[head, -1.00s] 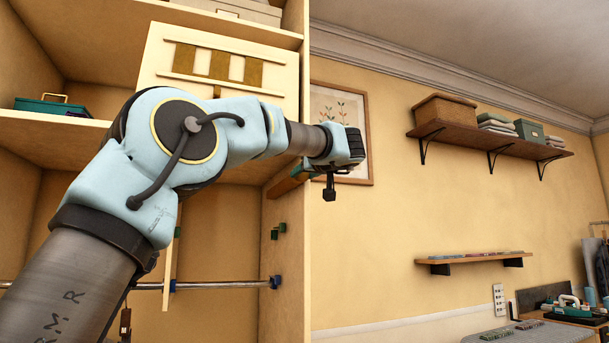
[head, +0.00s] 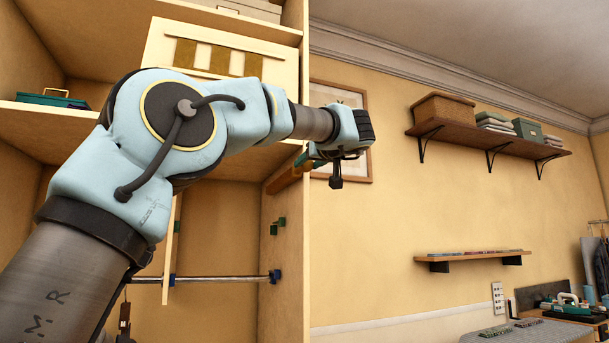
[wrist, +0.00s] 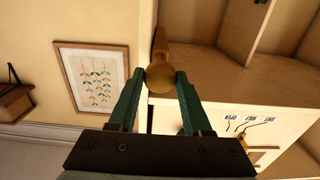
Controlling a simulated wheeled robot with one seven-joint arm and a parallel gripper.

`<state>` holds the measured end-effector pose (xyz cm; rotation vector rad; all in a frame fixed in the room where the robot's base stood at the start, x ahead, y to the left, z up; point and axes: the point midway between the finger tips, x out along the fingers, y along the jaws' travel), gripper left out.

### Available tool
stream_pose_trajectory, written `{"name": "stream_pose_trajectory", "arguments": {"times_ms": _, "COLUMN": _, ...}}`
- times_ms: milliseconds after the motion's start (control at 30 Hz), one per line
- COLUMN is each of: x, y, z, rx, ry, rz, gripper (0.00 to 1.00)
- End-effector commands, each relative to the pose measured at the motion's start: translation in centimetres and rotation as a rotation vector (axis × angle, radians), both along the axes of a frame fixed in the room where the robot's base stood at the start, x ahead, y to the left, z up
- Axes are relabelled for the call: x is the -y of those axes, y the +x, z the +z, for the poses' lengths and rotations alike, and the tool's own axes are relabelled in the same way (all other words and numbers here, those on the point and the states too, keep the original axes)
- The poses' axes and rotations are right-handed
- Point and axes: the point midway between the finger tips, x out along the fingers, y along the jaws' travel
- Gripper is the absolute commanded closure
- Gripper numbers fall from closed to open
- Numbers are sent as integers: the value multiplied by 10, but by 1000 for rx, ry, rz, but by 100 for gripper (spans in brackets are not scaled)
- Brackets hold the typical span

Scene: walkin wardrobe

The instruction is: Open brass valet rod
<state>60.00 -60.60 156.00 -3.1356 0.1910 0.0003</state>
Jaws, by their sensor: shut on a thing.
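The brass valet rod (wrist: 160,76) shows in the wrist view as a rounded brass end with a narrower shaft going up behind it. My gripper (wrist: 161,82) has its two dark green fingers closed on that rounded end, one on each side. In the head view my gripper (head: 310,157) is at the front edge of the wardrobe's right side panel, mostly hidden by my wrist. How far the rod is pulled out cannot be told there.
A small lettered label with lines (wrist: 245,121) is on the wardrobe panel. A framed plant picture (wrist: 92,80) hangs close by on the wall. A hanging rail (head: 225,279) crosses the wardrobe below my arm. A wall shelf (head: 490,140) is to the right. Open room lies between.

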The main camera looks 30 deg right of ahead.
Motion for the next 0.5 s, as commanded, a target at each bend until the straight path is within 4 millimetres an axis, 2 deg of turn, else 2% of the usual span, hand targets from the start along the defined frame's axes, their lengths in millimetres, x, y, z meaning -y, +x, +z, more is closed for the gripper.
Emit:
{"name": "stream_pose_trajectory", "arguments": {"times_ms": 67, "x": -1, "y": -24, "z": -8, "rx": 2, "ry": -5, "rz": -6, "gripper": 100}}
{"name": "stream_pose_trajectory", "arguments": {"times_ms": 500, "x": -18, "y": -160, "z": -4, "rx": -1, "ry": -2, "rz": -8, "gripper": 100}}
